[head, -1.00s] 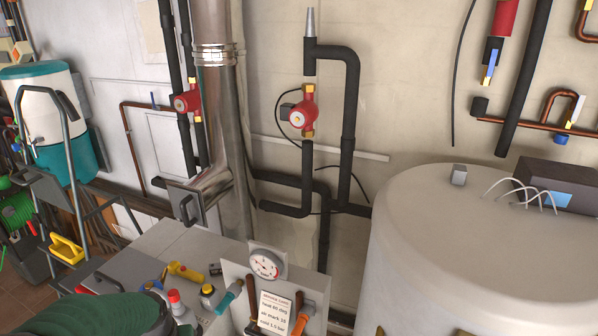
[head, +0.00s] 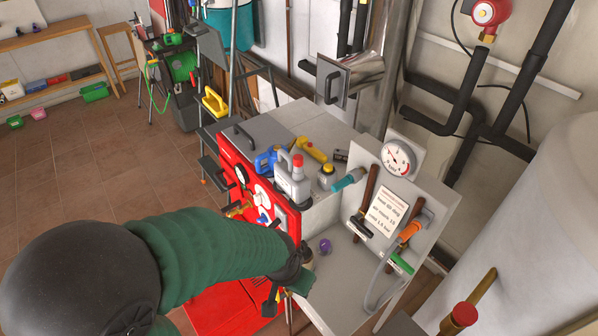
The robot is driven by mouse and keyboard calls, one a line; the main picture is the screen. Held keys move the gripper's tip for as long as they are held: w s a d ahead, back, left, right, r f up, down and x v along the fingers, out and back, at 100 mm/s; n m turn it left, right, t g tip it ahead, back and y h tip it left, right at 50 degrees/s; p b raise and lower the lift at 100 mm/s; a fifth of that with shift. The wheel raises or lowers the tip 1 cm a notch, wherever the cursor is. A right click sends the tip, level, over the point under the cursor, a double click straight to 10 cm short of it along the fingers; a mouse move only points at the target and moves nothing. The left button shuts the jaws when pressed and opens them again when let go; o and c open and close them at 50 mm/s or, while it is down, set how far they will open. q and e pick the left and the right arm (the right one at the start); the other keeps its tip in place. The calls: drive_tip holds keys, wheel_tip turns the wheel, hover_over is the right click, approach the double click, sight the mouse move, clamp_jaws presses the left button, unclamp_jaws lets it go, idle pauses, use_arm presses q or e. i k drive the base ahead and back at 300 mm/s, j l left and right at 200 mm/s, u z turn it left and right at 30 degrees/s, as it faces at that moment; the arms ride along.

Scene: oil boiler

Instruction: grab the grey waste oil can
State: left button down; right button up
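The grey can (head: 291,185) with a red cap and a moulded handle stands upright on top of the boiler, near its front edge. My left arm in a green sleeve comes in from the lower left. My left gripper (head: 283,296) is at the arm's end, in front of the boiler's red face, below and apart from the can in the picture. Its fingers are small and partly hidden, so I cannot tell whether it is open. My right gripper is not in view.
A blue tool (head: 265,161), a yellow torch-like tool (head: 312,150) and a small yellow-capped bottle (head: 327,176) stand close around the can. A grey panel (head: 430,193) with a gauge (head: 396,158) rises to the right. The brown tiled floor (head: 90,170) is open on the left.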

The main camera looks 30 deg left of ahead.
sight(293, 181)
drive_tip(key=j+u, duration=0.6)
drive_tip(key=u, duration=0.15)
drive_tip(key=j+u, duration=0.4)
drive_tip(key=i+j+u, duration=0.1)
drive_tip(key=u, duration=0.25)
